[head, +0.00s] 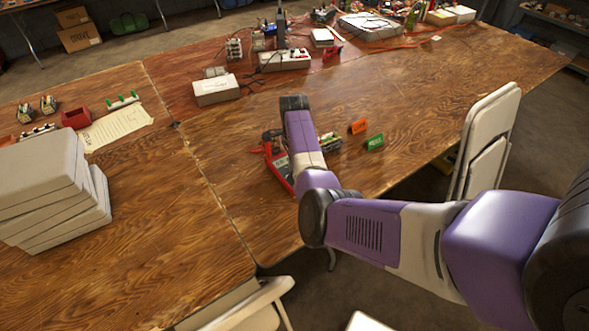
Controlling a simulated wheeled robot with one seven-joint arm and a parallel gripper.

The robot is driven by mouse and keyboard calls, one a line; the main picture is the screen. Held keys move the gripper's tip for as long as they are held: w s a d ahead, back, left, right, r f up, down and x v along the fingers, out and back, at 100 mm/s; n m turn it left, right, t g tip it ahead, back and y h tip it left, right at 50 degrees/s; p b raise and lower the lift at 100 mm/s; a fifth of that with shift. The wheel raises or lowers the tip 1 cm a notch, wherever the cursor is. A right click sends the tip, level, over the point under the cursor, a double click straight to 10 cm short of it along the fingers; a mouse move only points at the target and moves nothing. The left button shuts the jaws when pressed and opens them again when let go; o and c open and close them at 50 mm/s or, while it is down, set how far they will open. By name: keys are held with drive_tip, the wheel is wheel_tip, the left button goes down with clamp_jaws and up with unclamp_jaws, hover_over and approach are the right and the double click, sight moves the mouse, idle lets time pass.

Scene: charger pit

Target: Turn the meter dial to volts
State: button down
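A red-cased device (279,169), which looks like the meter, lies on the wooden table in the head view. It is partly behind my arm, and its small light display shows at the arm's left edge. I cannot make out its dial or where the dial points. My arm reaches in from the right, and its dark wrist joint (293,103) is above the table just beyond the meter. I cannot tell whether anything touches the meter.
Small parts (329,141) sit beside my arm. A white box (216,90) and electronics are farther back. Stacked grey cases (55,190) stand left, and a folded chair (487,140) stands right.

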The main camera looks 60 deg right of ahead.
idle(0.5)
drive_tip(key=c, duration=1.2)
unclamp_jaws()
drive_tip(key=shift+r, duration=3.9)
